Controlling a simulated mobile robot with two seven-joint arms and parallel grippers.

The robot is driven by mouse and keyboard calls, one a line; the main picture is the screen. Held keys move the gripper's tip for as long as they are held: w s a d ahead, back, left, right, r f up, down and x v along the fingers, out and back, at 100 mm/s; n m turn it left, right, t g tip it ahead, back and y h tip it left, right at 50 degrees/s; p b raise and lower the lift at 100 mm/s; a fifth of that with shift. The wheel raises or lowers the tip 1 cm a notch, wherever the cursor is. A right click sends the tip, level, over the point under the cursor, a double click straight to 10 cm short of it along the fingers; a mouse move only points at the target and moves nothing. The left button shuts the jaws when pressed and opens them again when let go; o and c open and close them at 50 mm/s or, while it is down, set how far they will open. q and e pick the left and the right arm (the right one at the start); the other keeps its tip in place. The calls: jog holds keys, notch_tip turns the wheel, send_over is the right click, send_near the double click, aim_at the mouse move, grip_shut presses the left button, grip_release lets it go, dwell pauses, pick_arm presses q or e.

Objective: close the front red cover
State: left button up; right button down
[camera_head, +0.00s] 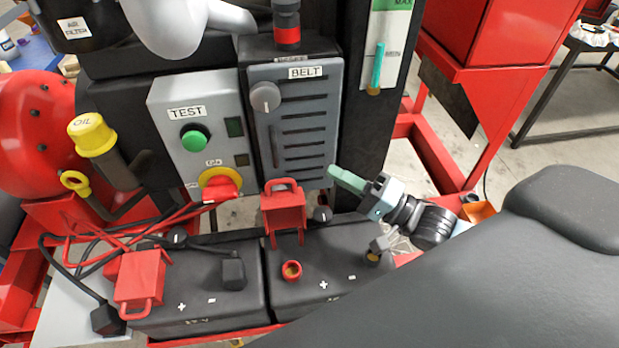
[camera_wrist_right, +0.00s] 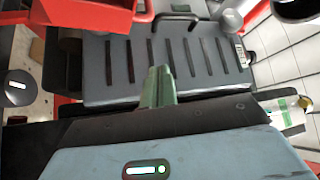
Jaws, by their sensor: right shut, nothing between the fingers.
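A red cover (camera_head: 284,212) with a loop handle stands raised behind the right battery (camera_head: 325,295). The round red terminal (camera_head: 291,270) in front of it is exposed. A second red cover (camera_head: 140,282) sits low over the left part of the left battery (camera_head: 200,310). My right gripper (camera_head: 345,180) is shut and empty, with its green fingers to the right of the raised cover, close to the grey belt panel. In the right wrist view, the shut fingers (camera_wrist_right: 157,85) point at the slotted panel, and a red part (camera_wrist_right: 85,14) shows at upper left. My left gripper is not seen.
The belt panel (camera_head: 300,125) and the test box (camera_head: 195,140) with its red knob (camera_head: 220,184) stand behind the batteries. Red and black cables (camera_head: 105,240) run at left. A dark knob (camera_head: 323,214) sits between the raised cover and my gripper.

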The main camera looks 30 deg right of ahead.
jog(key=x, duration=0.4)
jog(key=shift+r, duration=0.15)
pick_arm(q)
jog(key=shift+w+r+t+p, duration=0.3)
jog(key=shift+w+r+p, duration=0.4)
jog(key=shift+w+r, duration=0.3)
pick_arm(e)
jog(key=a, duration=0.1)
jog(key=s+a, duration=0.1)
jog(key=a+f, duration=0.1)
jog(key=shift+s+a+f, duration=0.1)
jog(key=shift+s+a, duration=0.05)
jog(key=shift+a, duration=0.2)
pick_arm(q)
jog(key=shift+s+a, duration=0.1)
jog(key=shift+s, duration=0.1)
